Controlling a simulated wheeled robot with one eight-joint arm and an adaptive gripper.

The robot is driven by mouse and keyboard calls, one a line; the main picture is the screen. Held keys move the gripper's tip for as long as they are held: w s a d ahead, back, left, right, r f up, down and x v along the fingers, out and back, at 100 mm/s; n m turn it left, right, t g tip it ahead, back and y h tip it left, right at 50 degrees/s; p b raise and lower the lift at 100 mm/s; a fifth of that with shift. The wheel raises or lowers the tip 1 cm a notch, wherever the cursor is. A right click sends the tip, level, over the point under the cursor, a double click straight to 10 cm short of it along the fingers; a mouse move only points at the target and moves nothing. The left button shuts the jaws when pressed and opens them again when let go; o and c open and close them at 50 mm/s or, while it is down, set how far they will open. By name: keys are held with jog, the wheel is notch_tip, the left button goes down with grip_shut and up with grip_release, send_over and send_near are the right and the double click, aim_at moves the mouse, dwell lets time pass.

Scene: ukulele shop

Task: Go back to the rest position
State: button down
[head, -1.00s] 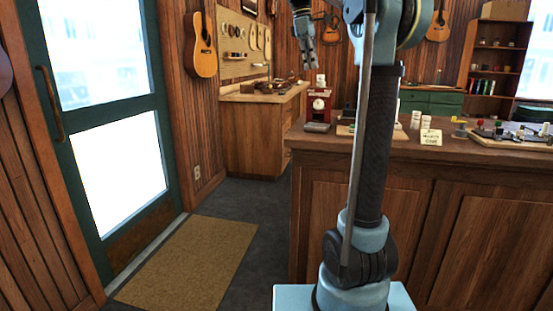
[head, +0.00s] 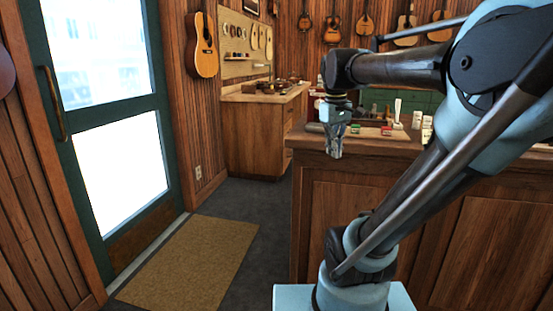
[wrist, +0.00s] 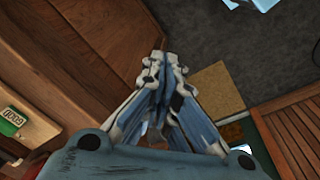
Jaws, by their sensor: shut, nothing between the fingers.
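My gripper (head: 335,153) hangs pointing down in front of the near edge of the wooden counter (head: 420,205) in the head view. In the wrist view my gripper (wrist: 160,62) has its fingers together, with nothing between them. Below it the wrist view shows dark floor (wrist: 225,50) and the counter's wooden panels (wrist: 75,45). My arm is bent, with its forearm reaching left above the counter. It hides the right part of the counter top.
A green-framed glass door (head: 105,130) is at left, with a tan mat (head: 190,262) on the floor before it. A workbench (head: 255,135) stands behind. Small items, including a white bottle (head: 416,119), are on the counter. Guitars (head: 204,45) hang on the walls. Floor between mat and counter is clear.

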jog(key=s+f+m, duration=0.2)
jog(key=s+f, duration=0.4)
jog(key=f, duration=0.4)
jog(key=s+f+m+t, duration=0.1)
jog(key=s+f+m, duration=0.2)
jog(key=s+f, duration=0.3)
notch_tip(320, 180, down, 5)
jog(key=shift+s+d+f+y, duration=0.1)
jog(key=shift+s+d+y, duration=0.05)
jog(key=shift+d+y, duration=0.25)
jog(key=shift+w+f, duration=0.15)
jog(key=shift+w, duration=0.3)
